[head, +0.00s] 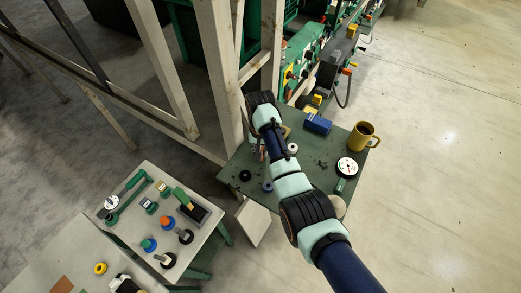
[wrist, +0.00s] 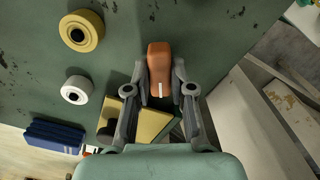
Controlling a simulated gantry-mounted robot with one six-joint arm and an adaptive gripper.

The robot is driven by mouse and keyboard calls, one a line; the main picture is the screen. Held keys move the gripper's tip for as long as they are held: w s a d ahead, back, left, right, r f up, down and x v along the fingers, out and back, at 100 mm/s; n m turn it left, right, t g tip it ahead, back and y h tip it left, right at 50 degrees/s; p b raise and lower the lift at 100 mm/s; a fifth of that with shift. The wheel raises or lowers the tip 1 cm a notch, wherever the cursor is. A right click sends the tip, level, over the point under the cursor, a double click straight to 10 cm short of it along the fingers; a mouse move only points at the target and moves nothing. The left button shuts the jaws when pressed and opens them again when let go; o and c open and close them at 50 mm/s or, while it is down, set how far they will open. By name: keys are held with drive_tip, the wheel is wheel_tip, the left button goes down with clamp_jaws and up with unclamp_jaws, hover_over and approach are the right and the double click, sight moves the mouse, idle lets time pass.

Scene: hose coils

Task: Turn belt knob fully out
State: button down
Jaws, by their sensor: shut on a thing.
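In the wrist view an orange-brown knob (wrist: 159,62) with a white line on its near end stands against the green surface. I take it to be the belt knob. My gripper (wrist: 160,76) is shut on it, with one finger at its left side and one at its right side. The knob's base is hidden from this angle. In the head view my arm reaches over the green table, and its wrist hides most of the gripper and the knob.
A yellow roller (wrist: 82,31), a white roller (wrist: 76,90), a yellow block (wrist: 152,122) and a blue block (wrist: 54,136) are nearby. A yellow mug (head: 362,137) and a round gauge (head: 347,167) sit at the table's right. A pale post (head: 220,75) rises close to my wrist.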

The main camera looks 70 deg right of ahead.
drive_tip(key=n, duration=0.6)
drive_tip(key=shift+r, duration=0.1)
drive_tip(key=n, duration=0.6)
drive_tip(key=shift+n, duration=0.3)
idle(0.3)
drive_tip(key=c, duration=1)
unclamp_jaws()
wheel_tip(320, 180, up, 8)
drive_tip(key=shift+f, duration=0.25)
